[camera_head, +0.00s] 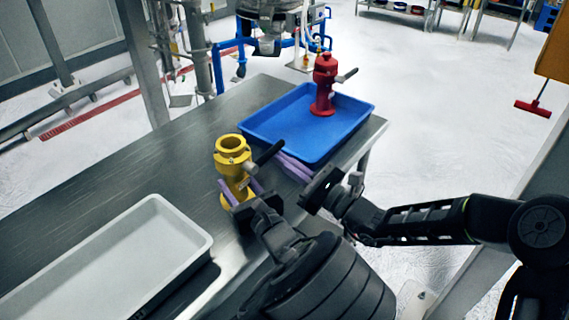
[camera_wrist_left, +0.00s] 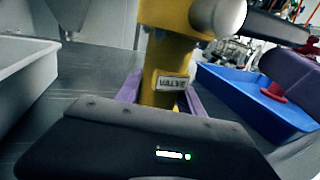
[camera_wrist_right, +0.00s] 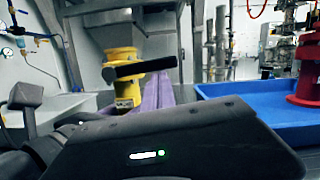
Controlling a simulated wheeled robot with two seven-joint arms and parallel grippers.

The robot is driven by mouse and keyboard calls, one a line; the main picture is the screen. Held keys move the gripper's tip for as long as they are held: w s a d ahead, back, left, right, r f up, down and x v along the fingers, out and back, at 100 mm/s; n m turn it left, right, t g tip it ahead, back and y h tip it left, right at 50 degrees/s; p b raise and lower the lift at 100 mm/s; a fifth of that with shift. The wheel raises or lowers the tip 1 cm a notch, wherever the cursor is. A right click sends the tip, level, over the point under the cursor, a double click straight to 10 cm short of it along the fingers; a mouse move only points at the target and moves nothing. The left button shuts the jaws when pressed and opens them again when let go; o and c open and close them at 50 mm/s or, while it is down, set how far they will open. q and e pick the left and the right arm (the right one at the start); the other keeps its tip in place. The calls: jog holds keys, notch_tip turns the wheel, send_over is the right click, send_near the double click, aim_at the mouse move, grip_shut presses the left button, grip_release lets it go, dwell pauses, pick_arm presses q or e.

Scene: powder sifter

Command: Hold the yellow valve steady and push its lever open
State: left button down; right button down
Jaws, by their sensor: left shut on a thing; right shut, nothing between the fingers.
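The yellow valve (camera_head: 232,165) stands upright on the metal table. Its black lever (camera_head: 268,153) points right, toward the blue tray. My left gripper (camera_head: 237,190) is shut on the valve's lower body; in the left wrist view its purple fingers flank the yellow valve body (camera_wrist_left: 165,75) near a "VALVE" label. My right gripper (camera_head: 284,162) is shut and empty, its purple fingers close beside the lever's outer end. In the right wrist view the lever (camera_wrist_right: 143,68) crosses in front of the valve (camera_wrist_right: 122,60), near the fingertips (camera_wrist_right: 155,90). I cannot tell whether they touch it.
A blue tray (camera_head: 257,130) lies behind and right of the valve, holding a red valve (camera_head: 324,85) with a dark lever. A pale grey tray (camera_head: 150,215) lies at front left. Bare table (camera_head: 130,165) is free left of the valve.

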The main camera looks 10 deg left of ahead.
jog(key=n, duration=0.1)
jog(key=r+n+g, duration=0.1)
jog(key=shift+w+r+n, duration=0.15)
jog(key=shift+r+n, duration=0.15)
jog(key=r+n+g, duration=0.1)
jog(key=n, duration=0.1)
jog(key=r+n, duration=0.2)
jog(key=n, duration=0.1)
jog(key=s+r+n+g, duration=0.1)
jog(key=n, duration=0.2)
jog(key=shift+a+r+g, duration=0.25)
jog(key=shift+r+g, duration=0.05)
jog(key=shift+f, duration=0.1)
jog(key=w+d+f, duration=0.2)
jog(key=shift+w+d+f, duration=0.3)
jog(key=shift+f, duration=0.1)
send_near(284, 142)
jog(key=shift+v, duration=0.95)
